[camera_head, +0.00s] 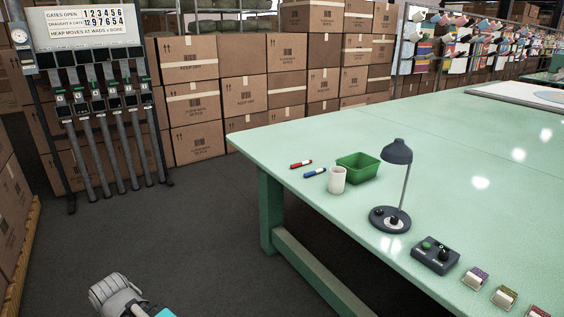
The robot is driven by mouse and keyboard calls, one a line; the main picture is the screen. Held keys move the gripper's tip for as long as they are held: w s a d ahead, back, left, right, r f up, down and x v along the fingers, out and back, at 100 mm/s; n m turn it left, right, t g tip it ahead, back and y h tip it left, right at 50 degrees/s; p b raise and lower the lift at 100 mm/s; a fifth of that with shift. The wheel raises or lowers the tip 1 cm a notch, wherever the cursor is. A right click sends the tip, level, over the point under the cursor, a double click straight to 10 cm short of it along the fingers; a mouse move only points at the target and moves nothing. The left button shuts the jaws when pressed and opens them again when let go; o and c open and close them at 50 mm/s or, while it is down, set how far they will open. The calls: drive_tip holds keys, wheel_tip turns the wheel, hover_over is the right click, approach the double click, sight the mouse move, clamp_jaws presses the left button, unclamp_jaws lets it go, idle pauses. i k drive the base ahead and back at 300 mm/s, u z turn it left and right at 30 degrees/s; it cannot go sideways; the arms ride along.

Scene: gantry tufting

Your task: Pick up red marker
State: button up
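The red marker (301,164) lies on the green table (262,146) near its left corner, close to the edge. It has a dark section near its right end. A blue marker (315,173) lies just below and to the right of it, apart from it. A grey part of my own arm shows at the bottom left, over the floor and well away from the table. My gripper is not in view.
A white cup (337,181), a green bin (358,167) and a dark desk lamp (390,219) stand right of the markers. A control box (435,255) sits nearer. Stacked cartons (245,96) stand behind. The floor (175,225) left of the table is clear.

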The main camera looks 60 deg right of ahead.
sight(294, 166)
drive_tip(key=z, duration=0.05)
drive_tip(key=i, duration=0.8)
drive_tip(key=z, duration=0.8)
drive_tip(key=i, duration=0.8)
drive_tip(key=z, duration=0.5)
drive_tip(key=k, duration=0.95)
drive_tip(key=z, duration=0.15)
drive_tip(key=i, duration=0.4)
